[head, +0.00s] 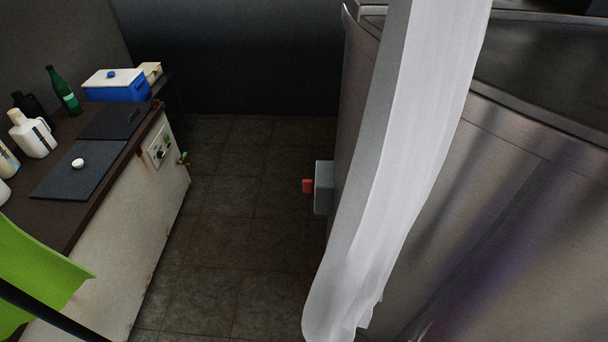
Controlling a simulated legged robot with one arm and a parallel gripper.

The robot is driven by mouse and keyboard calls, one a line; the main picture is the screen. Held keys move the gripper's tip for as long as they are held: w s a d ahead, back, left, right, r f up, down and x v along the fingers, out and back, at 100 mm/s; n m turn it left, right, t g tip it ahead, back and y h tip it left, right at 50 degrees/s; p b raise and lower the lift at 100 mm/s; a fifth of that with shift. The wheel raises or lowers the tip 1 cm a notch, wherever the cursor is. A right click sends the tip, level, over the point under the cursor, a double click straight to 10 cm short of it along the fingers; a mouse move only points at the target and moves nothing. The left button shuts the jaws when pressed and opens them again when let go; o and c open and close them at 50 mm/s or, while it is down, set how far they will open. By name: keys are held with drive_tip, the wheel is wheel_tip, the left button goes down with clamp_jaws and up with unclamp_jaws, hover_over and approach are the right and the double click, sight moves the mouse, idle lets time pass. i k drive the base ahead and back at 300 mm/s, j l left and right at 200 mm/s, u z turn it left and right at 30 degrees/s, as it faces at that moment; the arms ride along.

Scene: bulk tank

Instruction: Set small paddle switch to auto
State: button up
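A small red part (308,186) sticks out from a grey box (323,188) on the side of the steel tank (520,190). A pale panel (160,147) with a dark knob and small green parts is on the counter's side face at the left. I cannot tell which of these, if either, is the small paddle switch, and no setting labels can be read. My gripper is not in view.
A white hanging strip (405,170) covers part of the tank, close to the grey box. The counter (128,215) holds bottles, jugs and a blue box (115,88). Green cloth (40,275) hangs at lower left. The tiled floor (235,190) between is clear.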

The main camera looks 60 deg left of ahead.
sight(309, 185)
drive_tip(key=u, duration=0.45)
drive_tip(key=k+u, duration=0.1)
drive_tip(key=u, duration=0.4)
drive_tip(key=j+u, duration=0.1)
drive_tip(key=u, duration=0.35)
drive_tip(key=k+u, duration=0.1)
drive_tip(key=u, duration=0.35)
drive_tip(key=j+z, duration=0.2)
drive_tip(key=j, duration=0.55)
drive_tip(key=k+j+z, duration=0.15)
drive_tip(key=j, duration=0.55)
